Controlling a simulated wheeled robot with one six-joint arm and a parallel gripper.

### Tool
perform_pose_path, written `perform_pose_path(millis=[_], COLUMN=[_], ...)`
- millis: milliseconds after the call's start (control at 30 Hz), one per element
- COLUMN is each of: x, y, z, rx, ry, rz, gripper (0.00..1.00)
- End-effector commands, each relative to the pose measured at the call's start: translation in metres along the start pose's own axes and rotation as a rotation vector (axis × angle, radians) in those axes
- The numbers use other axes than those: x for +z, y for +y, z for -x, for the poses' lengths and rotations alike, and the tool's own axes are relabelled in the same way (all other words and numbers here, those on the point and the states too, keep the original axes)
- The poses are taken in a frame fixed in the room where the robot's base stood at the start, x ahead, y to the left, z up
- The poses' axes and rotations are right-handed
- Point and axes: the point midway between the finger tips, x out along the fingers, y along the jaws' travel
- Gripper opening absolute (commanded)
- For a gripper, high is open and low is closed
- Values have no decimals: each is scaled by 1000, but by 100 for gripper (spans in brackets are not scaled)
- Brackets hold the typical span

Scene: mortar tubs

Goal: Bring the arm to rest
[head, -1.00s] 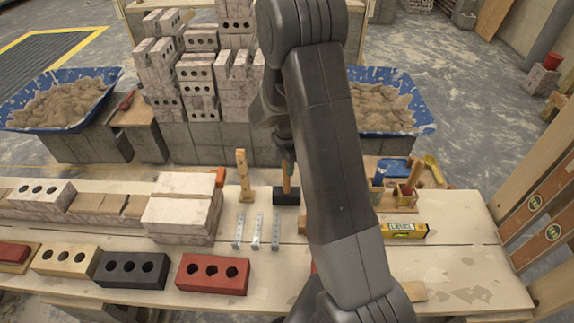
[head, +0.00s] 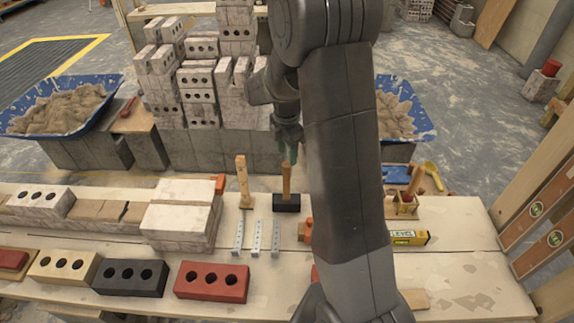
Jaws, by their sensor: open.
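My arm crosses the middle of the head view from the bottom edge to the top. My gripper (head: 288,146) hangs beyond the far part of the bench, above the handle of a black-headed mallet (head: 286,202). Its fingers are small and dark here, and I see nothing held between them. It is open. The mallet stands upright on its head on the bench (head: 462,272). My arm hides part of the spirit level (head: 410,238) and part of the right mortar tub (head: 424,128).
A left mortar tub (head: 22,92) stands on grey blocks behind the bench. Stacked bricks (head: 200,95) rise behind the bench, left of my gripper. A red brick (head: 211,281), a black brick (head: 130,276) and metal strips (head: 257,238) lie on the bench. Bare bench lies at right.

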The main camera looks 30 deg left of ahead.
Motion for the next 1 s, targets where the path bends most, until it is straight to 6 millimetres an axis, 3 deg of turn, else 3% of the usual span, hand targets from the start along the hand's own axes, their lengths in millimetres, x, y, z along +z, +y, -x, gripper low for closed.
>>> perform_pose_path(millis=[200,400,767,1000], x=[0,0,0,0], y=[1,0,0,-1], z=[36,48,46,18], rx=[2,0,-1,-5], ry=[0,0,0,1], rz=[0,0,0,0], gripper=[49,49,49,49])
